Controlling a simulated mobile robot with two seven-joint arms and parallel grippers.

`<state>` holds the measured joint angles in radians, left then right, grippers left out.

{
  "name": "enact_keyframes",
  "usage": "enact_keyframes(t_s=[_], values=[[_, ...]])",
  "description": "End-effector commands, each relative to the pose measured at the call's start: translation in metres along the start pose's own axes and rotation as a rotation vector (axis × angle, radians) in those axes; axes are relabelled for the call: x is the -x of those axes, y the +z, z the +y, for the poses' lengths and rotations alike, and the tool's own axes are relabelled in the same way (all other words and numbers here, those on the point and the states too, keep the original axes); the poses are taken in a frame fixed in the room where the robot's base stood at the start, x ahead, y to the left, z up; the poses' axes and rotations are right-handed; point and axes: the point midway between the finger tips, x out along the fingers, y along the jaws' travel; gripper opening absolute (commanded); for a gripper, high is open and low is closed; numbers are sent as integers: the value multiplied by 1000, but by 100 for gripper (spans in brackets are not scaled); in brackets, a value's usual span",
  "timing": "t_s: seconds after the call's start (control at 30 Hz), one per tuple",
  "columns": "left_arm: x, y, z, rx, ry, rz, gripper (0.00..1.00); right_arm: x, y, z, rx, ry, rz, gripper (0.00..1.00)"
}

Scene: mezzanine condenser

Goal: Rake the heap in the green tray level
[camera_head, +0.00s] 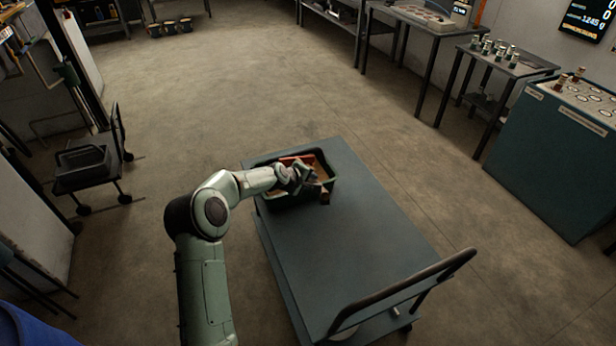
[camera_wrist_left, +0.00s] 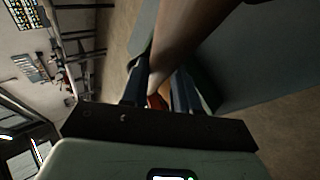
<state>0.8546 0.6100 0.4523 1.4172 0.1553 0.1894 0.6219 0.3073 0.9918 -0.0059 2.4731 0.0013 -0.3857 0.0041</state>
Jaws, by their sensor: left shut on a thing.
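The dark green tray (camera_head: 284,203) sits on the far end of a grey-blue cart top. Brown material shows inside it, but my gripper hides much of it and I cannot tell how level the heap is. My left gripper (camera_head: 303,178) is over the tray, shut on a brown wooden tool (camera_wrist_left: 190,45), which looks like the rake. The tool passes between the fingers in the left wrist view. A red piece (camera_head: 297,159) shows at the tray's far side; I cannot tell whether it belongs to the tool. My right gripper is not in view.
The cart top (camera_head: 370,245) is bare in front of the tray, with a push handle (camera_head: 405,290) at its near end. A small dark trolley (camera_head: 88,165) stands at left. Benches with jars (camera_head: 493,50) and a teal cabinet (camera_head: 560,150) line the right. The floor between is clear.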

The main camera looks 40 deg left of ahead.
Motion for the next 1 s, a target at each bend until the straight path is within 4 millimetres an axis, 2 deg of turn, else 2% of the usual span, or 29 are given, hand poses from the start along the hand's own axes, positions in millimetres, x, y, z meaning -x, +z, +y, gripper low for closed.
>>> enact_keyframes(t_s=[0.03,0.2,0.7,1.0], values=[[-4,-6,-11,9,-7,12,0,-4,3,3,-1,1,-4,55],[-13,-7,-24,13,-11,13,0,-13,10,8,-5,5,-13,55],[-38,-2,-50,7,-5,9,0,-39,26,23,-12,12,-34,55],[-47,-1,-57,6,-4,8,0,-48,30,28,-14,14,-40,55]])
